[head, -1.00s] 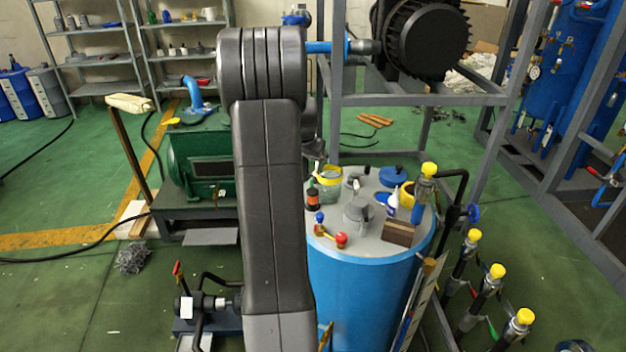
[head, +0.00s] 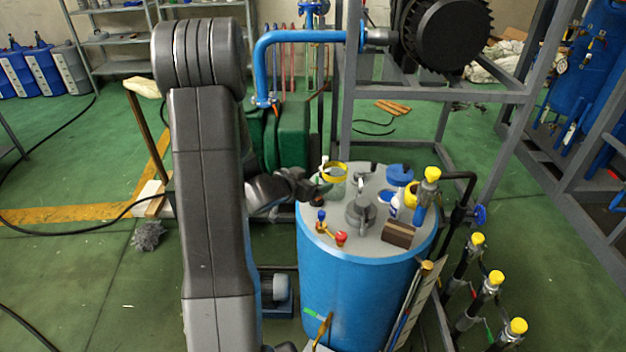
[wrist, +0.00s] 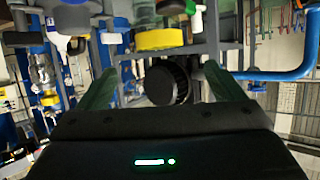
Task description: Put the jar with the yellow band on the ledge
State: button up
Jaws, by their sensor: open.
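The jar with the yellow band (head: 334,175) stands upright on the grey top of the blue tank, near its back left edge; it is clear glass with a yellow ring near its top. My gripper (head: 318,183) is at the left side of the jar, partly overlapping it in the head view. In the wrist view the yellow band (wrist: 160,39) shows upside down, ahead of and between the two spread green fingers (wrist: 163,85). The gripper is open and not closed on the jar. I cannot tell which surface is the ledge.
The tank top (head: 375,208) is crowded: a grey capped fitting (head: 361,210), a brown block (head: 398,233), red-knobbed valve (head: 341,238), blue lid (head: 399,174) and a yellow-capped pipe (head: 431,174). A grey metal frame (head: 430,97) stands behind. Open green floor lies left.

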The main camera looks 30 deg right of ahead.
aim_at(331, 175)
jog(key=x, duration=0.5)
jog(key=p+x, duration=0.1)
jog(key=x, duration=0.2)
jog(key=shift+s+d, duration=0.3)
jog(key=shift+d, duration=0.05)
jog(key=shift+w+p+x, duration=0.15)
jog(key=shift+p+x, duration=0.4)
jog(key=shift+x, duration=0.8)
jog(key=shift+w+p+x, duration=0.15)
jog(key=shift+p+x, duration=0.35)
jog(key=shift+x, duration=0.8)
jog(key=shift+a, duration=0.15)
jog(key=shift+c, duration=0.3)
jog(key=c, duration=1.2)
